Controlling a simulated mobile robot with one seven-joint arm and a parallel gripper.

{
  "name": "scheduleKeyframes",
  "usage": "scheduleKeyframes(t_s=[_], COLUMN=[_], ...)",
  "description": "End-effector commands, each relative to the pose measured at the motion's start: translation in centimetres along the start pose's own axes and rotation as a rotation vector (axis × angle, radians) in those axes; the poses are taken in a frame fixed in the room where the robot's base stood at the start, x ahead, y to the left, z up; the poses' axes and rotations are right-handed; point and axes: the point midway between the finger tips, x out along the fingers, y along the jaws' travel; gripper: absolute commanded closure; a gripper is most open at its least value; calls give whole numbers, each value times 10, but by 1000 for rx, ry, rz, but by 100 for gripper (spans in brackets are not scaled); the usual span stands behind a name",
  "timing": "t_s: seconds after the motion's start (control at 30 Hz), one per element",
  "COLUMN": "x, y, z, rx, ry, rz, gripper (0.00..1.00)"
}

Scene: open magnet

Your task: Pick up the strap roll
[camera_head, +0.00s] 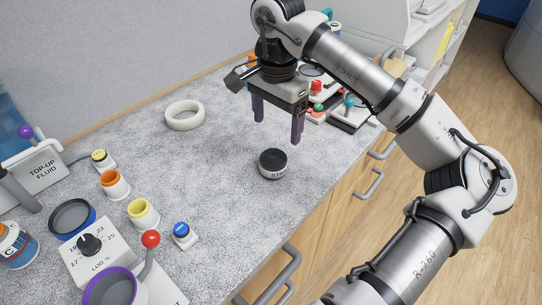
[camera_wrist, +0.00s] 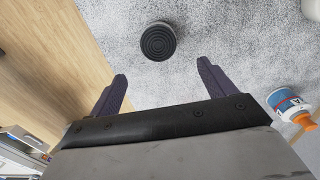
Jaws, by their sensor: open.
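The strap roll appears to be the short black cylinder (camera_head: 272,164) on the speckled grey counter, with a pale band on its side lettered "ST…", the rest hard to read. In the wrist view a black ribbed disc (camera_wrist: 158,41), apparently its top, lies beyond my fingertips and roughly centred between them. My gripper (camera_head: 278,131) is open and empty, its two dark purple fingers pointing down above the counter, behind the roll in the head view. The open fingers also show in the wrist view (camera_wrist: 162,72), apart from the roll.
A white ring (camera_head: 178,123) lies at the back left. Coloured cups, a blue button (camera_head: 184,232) and a red-knobbed lever (camera_head: 150,240) crowd the left front. Several small devices (camera_head: 350,112) stand behind my gripper. The counter around the roll is clear; its front edge is near.

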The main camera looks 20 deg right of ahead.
Motion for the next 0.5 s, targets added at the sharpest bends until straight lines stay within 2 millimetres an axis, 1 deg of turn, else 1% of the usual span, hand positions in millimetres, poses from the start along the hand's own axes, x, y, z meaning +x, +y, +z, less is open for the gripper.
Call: scheduleKeyframes(t_s=[0.1,0.2,0.3,0.5], x=[24,41,52,64], y=[0,0,0,0], z=[1,1,1,3], rx=[-1,-1,-1,-1], ry=[-5,-4,-3,-4], rz=[0,-2,-2,-2], gripper=[17,17,17,17])
